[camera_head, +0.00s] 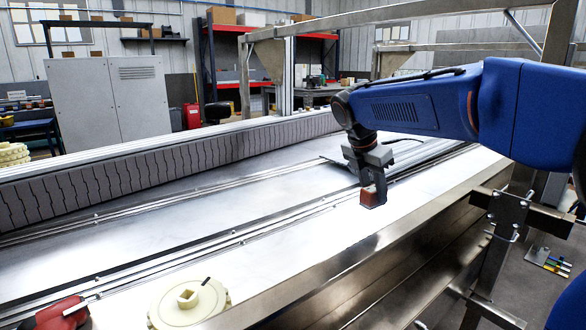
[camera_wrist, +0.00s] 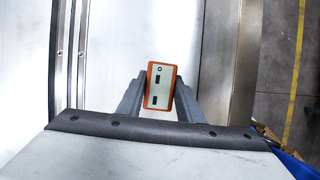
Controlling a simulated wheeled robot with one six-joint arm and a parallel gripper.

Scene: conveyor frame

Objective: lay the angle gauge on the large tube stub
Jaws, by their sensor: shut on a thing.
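My gripper (camera_head: 373,190) is shut on the angle gauge (camera_head: 368,195), a small block with an orange rim. In the wrist view the angle gauge (camera_wrist: 160,86) shows a pale face with dark marks, gripped between the two grey fingers of my gripper (camera_wrist: 160,95). The gauge is over the bright metal surface of the conveyor frame, near its right edge. I cannot tell whether it touches that surface. I cannot make out the large tube stub in either view.
A cream toothed wheel (camera_head: 190,302) with a square hub lies on the frame at the front. A red and black tool (camera_head: 62,314) lies at the front left. Metal rails (camera_head: 240,238) run along the frame. The surface between the wheel and my gripper is clear.

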